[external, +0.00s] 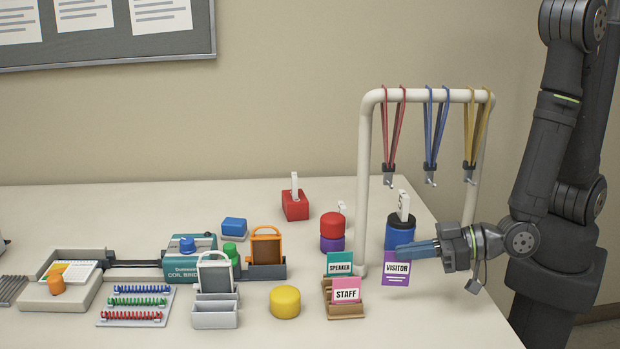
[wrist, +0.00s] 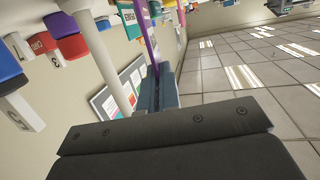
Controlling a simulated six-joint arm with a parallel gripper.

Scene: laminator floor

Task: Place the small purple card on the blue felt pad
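The small purple card (external: 396,274), printed VISITOR, hangs upright at the tips of my gripper (external: 408,249). The fingers are shut on its upper part. In the wrist view the card shows edge-on as a purple strip (wrist: 150,38) between the fingertips (wrist: 157,75). It is held beside the white rack post, in front of a blue cylinder (external: 400,231) with a white clip on top. I cannot pick out a blue felt pad for certain; a small blue block (external: 234,226) with a pale base lies at the table's middle back.
A wooden card holder (external: 343,312) with a green SPEAKER card and a pink STAFF card stands just left. A white rack (external: 365,170) with hanging lanyards rises behind. Yellow (external: 285,302) and red (external: 333,224) round things, a coil binder (external: 190,262) and trays fill the left.

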